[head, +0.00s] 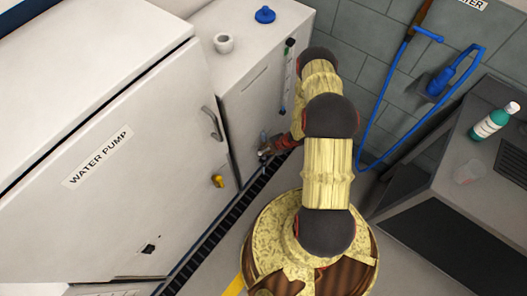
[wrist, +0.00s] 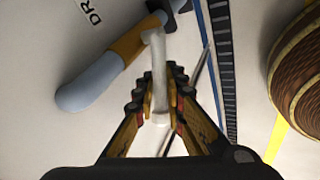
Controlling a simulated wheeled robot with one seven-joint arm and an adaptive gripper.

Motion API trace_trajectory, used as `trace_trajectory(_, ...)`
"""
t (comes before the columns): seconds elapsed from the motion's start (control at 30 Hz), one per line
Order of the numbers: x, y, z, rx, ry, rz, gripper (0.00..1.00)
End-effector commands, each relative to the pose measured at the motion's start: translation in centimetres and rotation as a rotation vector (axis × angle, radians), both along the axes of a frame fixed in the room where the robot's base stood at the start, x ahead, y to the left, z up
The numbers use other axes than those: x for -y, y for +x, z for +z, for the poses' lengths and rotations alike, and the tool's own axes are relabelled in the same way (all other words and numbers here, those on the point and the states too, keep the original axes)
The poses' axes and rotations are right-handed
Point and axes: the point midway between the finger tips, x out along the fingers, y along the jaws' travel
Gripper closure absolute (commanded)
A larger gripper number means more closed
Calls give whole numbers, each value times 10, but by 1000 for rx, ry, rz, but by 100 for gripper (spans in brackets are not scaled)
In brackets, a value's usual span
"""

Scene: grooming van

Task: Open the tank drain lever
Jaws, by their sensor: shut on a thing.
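The drain lever (wrist: 157,58) is a pale, narrow bar in the wrist view. It rises from a brass valve body (wrist: 133,43) on a blue-grey pipe (wrist: 90,88) and stands at an angle across the pipe's line. My gripper (wrist: 160,98) is shut on the lever, with dark fingertips on both sides of it. In the head view my gripper (head: 268,148) is low at the front of the white tank (head: 250,85). The lever itself is too small and covered to make out there. A label starting "DR" (wrist: 90,12) is partly cut off.
A white cabinet (head: 120,140) marked "WATER PUMP" stands left of the tank, with a grey handle (head: 213,124) and a yellow knob (head: 217,181). A dark slotted floor strip (head: 215,235) runs along the base. A grey counter (head: 460,200) with a green bottle (head: 493,121) is at right.

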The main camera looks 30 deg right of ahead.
Motion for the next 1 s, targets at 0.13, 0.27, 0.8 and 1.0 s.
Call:
trace_trajectory(0.13, 0, 0, 0, 0, 0, 0, 100)
trace_trajectory(0.27, 0, 0, 0, 0, 0, 0, 100)
trace_trajectory(0.8, 6, 4, 5, -34, 115, 1, 100)
trace_trajectory(1.0, 10, 6, 9, -70, 218, 0, 100)
